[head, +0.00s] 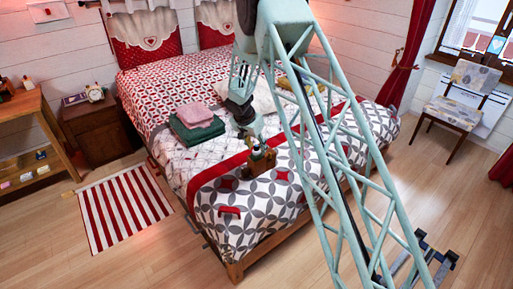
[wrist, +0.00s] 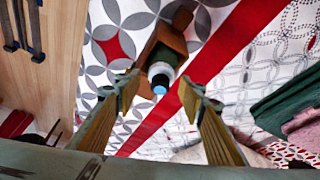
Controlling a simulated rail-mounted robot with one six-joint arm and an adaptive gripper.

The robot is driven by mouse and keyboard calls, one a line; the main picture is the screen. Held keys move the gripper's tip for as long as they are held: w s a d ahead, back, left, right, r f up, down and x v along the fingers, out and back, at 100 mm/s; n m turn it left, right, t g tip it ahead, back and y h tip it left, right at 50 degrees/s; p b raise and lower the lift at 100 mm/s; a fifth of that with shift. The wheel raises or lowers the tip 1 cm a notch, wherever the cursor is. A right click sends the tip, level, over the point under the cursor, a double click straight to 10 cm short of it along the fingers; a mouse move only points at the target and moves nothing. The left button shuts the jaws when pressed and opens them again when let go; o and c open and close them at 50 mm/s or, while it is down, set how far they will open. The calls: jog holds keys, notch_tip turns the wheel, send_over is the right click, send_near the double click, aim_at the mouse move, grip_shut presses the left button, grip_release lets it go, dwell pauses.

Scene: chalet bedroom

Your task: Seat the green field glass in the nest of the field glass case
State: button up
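The brown field glass case (head: 261,166) lies on the patterned bed cover, near the red stripe. It also shows at the top of the wrist view (wrist: 172,31). The green field glass (wrist: 169,55) appears there as a dark body with a pale ring and a blue round end facing the camera, against the case's brown walls. Whether it is fully down in the nest I cannot tell. My gripper (wrist: 160,91) is open, its two wooden-looking fingers spread on either side of the blue end with gaps visible. In the head view my gripper (head: 252,139) is right above the case, partly hiding it.
The bed (head: 265,208) fills the middle. Folded green and pink towels (head: 197,122) lie left of my gripper. A small red item (head: 229,210) lies in front of the case. The cover around the case is mostly clear.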

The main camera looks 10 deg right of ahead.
jog(key=p+v, duration=0.1)
jog(key=v, duration=1.1)
dwell(0.8)
jog(key=s+d+r+n, duration=0.2)
jog(key=s+d+r, duration=0.1)
jog(key=s+r, duration=1.2)
jog(key=s+d+r+n, duration=0.2)
jog(key=s+d+r, duration=0.1)
jog(key=s+r, duration=1.15)
jog(key=s+r+n+y, duration=0.1)
jog(key=s+r, duration=0.3)
jog(key=s, duration=0.4)
jog(key=s+r+n+y, duration=0.1)
jog(key=s+r, duration=0.3)
jog(key=s, duration=0.5)
jog(key=s+a+f+n+y, duration=0.1)
jog(key=s+a+n, duration=0.1)
jog(key=s, duration=1.8)
jog(key=shift+a+n+t, duration=0.3)
jog(key=shift+a, duration=0.15)
jog(key=shift+w+r, duration=0.15)
jog(key=shift+w, duration=0.05)
